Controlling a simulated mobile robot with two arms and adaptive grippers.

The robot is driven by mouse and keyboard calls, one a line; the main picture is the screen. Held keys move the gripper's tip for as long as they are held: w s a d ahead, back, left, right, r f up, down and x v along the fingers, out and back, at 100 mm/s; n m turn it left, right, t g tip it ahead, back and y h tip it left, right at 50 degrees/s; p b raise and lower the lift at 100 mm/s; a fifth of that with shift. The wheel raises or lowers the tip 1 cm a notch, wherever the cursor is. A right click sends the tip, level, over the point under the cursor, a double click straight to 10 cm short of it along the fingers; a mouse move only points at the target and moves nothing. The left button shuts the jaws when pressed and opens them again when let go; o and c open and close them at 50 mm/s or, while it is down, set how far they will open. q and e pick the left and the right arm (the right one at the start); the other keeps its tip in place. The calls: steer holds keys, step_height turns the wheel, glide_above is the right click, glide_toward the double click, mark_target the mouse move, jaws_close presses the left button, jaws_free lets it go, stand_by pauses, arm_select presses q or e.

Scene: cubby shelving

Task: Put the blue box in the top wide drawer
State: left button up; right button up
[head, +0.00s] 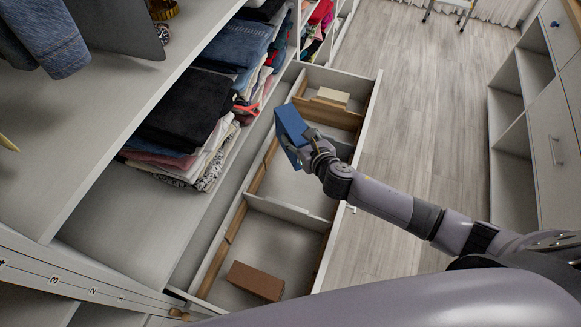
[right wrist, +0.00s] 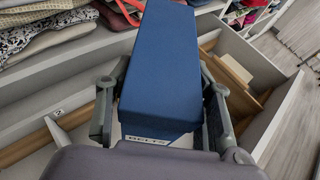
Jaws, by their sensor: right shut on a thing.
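The blue box (head: 291,129) is held by my right gripper (head: 311,150), which is shut on it. It is tilted, above the open wide drawer (head: 353,139). In the right wrist view the blue box (right wrist: 165,65) sits between the two fingers of the right gripper (right wrist: 162,115), and lettering shows on its near end. The drawer is pulled out below the folded clothes and split by dividers; the box is over its middle compartment. Whether the box touches any part of the drawer cannot be told. My left gripper is not in view.
A brown box (head: 256,281) lies in the near compartment and a cream box (head: 332,97) in the far one. Folded clothes (head: 185,118) fill the shelf at the left. Floor (head: 420,130) is clear to the right, before a cabinet (head: 545,110).

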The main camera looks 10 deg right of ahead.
steer(key=f, duration=0.2)
steer(key=f+b, duration=0.1)
steer(key=f, duration=0.2)
steer(key=f+b, duration=0.1)
steer(key=f, duration=0.1)
steer(key=shift+s+f, duration=0.25)
steer(key=shift+s, duration=0.1)
steer(key=f+b, duration=0.1)
steer(key=f, duration=0.2)
steer(key=shift+w+f, duration=0.1)
steer(key=shift+w, duration=0.1)
arm_select(q)
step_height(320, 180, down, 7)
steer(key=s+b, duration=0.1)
steer(key=b, duration=0.2)
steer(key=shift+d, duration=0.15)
arm_select(e)
step_height(320, 180, down, 5)
steer(key=shift+r, duration=0.1)
steer(key=shift+f+b, duration=0.7)
steer(key=shift+b, duration=0.15)
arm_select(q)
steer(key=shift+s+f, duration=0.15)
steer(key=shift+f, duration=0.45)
arm_select(e)
steer(key=o, duration=1.5)
steer(key=shift+s+r, duration=0.1)
